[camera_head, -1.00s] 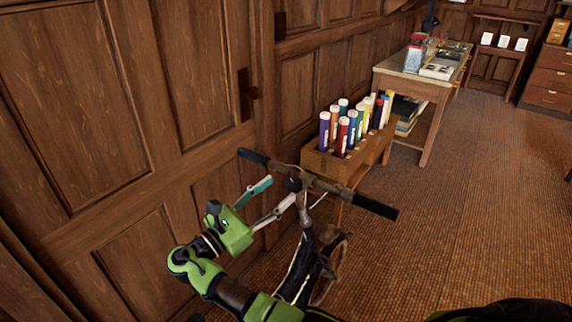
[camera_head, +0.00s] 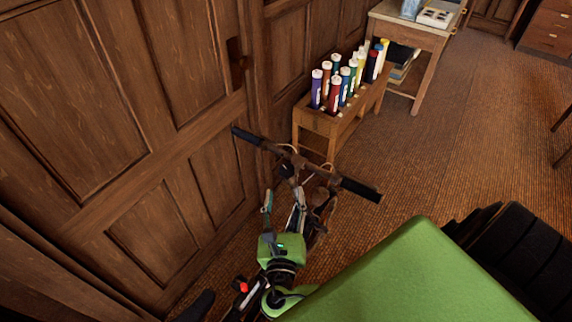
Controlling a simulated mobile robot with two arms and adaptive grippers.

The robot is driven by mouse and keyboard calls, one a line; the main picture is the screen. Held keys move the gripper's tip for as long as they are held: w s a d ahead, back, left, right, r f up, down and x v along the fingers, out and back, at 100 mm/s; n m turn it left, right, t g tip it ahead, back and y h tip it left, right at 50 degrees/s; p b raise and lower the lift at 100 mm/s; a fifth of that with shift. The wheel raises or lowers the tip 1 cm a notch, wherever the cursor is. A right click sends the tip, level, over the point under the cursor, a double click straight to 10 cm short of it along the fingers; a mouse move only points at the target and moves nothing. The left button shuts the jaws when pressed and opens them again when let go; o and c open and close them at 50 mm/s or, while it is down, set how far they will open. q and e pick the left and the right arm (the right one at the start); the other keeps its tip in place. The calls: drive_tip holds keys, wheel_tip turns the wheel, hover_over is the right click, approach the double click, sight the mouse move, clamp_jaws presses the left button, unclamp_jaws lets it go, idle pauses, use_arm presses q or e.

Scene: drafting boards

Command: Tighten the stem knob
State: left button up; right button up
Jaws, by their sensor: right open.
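A bicycle stands by the panelled wall, its handlebar (camera_head: 325,176) running across the middle of the view with black grips at both ends. The stem area (camera_head: 289,168) is at the bar's centre; the stem knob is too small to make out for certain. My right gripper (camera_head: 284,195) is open and empty, just below and in front of the stem, its two fingers pointing up towards the bar. I cannot tell whether a fingertip touches the bicycle. My gripper and arm hide much of the frame. My left gripper is not in view.
A wooden rack (camera_head: 338,122) of coloured tubes stands just behind the handlebar. A table (camera_head: 415,28) with papers is further back. The wooden wall (camera_head: 110,110) is close on the left. Carpeted floor (camera_head: 450,140) is open to the right.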

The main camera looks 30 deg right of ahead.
sight(286, 171)
drive_tip(key=p+x, duration=0.2)
drive_tip(key=x, duration=0.6)
drive_tip(key=shift+w+d+r, duration=0.1)
drive_tip(key=shift+w+d, duration=0.05)
drive_tip(key=shift+d, duration=0.05)
drive_tip(key=shift+w+d, duration=0.4)
drive_tip(key=shift+w, duration=0.15)
drive_tip(key=shift+c, duration=0.8)
drive_tip(key=c, duration=1)
